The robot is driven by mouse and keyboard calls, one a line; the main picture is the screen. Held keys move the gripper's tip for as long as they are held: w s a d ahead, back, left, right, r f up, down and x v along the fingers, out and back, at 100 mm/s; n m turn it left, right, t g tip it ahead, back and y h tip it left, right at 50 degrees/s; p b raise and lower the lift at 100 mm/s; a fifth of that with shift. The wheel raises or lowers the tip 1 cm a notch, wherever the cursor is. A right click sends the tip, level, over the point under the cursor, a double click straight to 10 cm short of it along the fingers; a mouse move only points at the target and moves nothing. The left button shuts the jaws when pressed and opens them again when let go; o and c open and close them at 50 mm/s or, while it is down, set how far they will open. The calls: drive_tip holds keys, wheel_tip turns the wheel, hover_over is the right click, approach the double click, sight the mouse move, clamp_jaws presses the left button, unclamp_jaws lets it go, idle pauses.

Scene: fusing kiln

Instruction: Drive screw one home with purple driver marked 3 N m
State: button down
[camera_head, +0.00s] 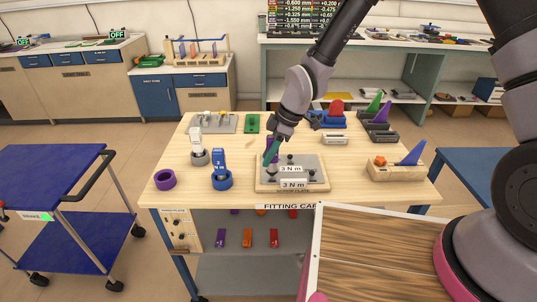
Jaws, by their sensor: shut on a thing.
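My gripper (276,138) is over the left part of the fixture plate on the bench. It is shut on the purple driver (270,148), which is upright and partly hidden by my gripper and a teal piece beside it. The driver's tip is low over the left side of the grey fixture plate (318,185); I cannot tell whether it touches a screw. Several small dark screw heads or knobs (290,157) stand on the plate. Two labels (292,184) there read 3 N m. The screw numbers are not readable.
An empty purple ring holder (165,179) is at the left front. A blue driver (219,161) stands in a blue ring, and a white driver (196,138) in a grey one. A wooden block (395,174) with a blue wedge is at right. Bare bench lies between.

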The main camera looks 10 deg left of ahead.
sight(269, 145)
drive_tip(key=shift+f, duration=0.95)
idle(2.3)
drive_tip(key=shift+r, duration=0.1)
idle(0.7)
drive_tip(key=shift+r, duration=2.45)
